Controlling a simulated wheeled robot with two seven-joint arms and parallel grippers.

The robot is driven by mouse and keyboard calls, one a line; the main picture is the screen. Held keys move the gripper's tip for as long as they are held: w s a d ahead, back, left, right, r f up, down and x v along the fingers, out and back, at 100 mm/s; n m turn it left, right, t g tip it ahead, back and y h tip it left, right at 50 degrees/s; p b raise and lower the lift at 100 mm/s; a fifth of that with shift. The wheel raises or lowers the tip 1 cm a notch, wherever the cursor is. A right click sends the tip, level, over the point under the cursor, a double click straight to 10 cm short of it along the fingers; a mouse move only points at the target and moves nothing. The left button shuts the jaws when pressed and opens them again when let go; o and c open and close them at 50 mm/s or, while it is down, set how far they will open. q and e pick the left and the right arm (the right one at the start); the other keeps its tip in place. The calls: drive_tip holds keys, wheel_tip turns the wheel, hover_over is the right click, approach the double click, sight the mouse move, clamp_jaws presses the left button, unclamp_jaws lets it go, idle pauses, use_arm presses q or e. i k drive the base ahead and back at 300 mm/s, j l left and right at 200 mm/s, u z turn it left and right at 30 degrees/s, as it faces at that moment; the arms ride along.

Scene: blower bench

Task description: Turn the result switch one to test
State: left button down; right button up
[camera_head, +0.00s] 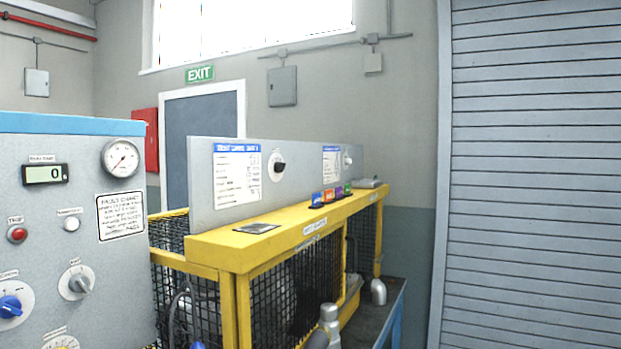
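A grey upright panel (230,160) stands behind the yellow bench top. On it a black rotary switch (279,167) on a round white plate sits beside a card (237,176) headed with blue, which seems to read test card unit 1. A second, smaller switch (347,160) sits farther along the panel, beside a second card (331,164). The switch labels are too small to read, so I cannot tell which positions they point to. Neither of my grippers is recognisable in view.
A yellow-framed mesh cage (290,295) fills the middle, with coloured blocks (329,196) and a dark plate (256,228) on its top. A blue-topped control cabinet (70,185) with gauge and knobs stands at left. A roller shutter (535,180) closes the right.

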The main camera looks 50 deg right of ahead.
sight(278, 167)
drive_tip(key=z, duration=1.6)
drive_tip(key=i+l, duration=0.1)
